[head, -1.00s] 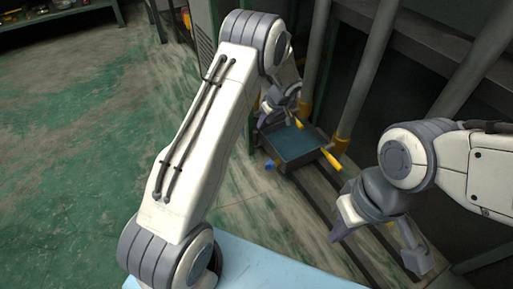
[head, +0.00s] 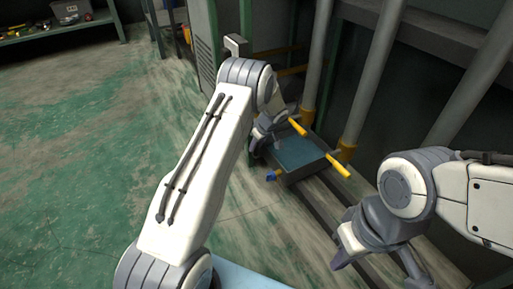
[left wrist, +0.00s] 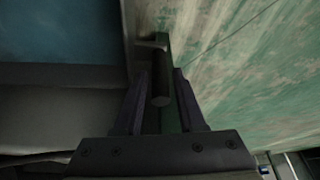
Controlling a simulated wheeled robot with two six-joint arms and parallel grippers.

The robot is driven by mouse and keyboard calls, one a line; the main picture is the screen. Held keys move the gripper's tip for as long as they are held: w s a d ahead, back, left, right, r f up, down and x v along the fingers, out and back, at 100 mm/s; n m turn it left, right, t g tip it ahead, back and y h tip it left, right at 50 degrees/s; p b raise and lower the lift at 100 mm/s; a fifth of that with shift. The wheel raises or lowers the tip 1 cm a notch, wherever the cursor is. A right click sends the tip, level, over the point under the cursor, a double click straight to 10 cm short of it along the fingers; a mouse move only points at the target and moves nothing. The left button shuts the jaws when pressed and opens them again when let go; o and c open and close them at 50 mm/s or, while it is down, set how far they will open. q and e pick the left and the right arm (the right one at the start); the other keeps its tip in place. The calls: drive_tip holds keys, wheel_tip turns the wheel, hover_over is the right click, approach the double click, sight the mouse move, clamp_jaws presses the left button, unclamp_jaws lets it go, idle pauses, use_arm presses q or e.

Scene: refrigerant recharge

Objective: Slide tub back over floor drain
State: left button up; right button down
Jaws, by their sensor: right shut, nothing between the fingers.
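The tub (head: 306,171) is a dark, shallow, square box with a blue surface inside, on the floor by the wall pipes. In the left wrist view, part of its blue inside (left wrist: 60,30) shows at upper left. A dark cylindrical handle (left wrist: 160,82) stands at the tub's side there. My left gripper (head: 272,130) is at the tub's far left side. Its fingers (left wrist: 161,100) are open, one on each side of the handle, with gaps visible. My right gripper (head: 382,266) is shut and empty, right of and nearer than the tub. I cannot make out the floor drain.
Dark strips run along the floor in front. The green floor (head: 80,150) at left is clear.

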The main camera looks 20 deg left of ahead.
use_arm(q)
clamp_jaws()
idle(1.4)
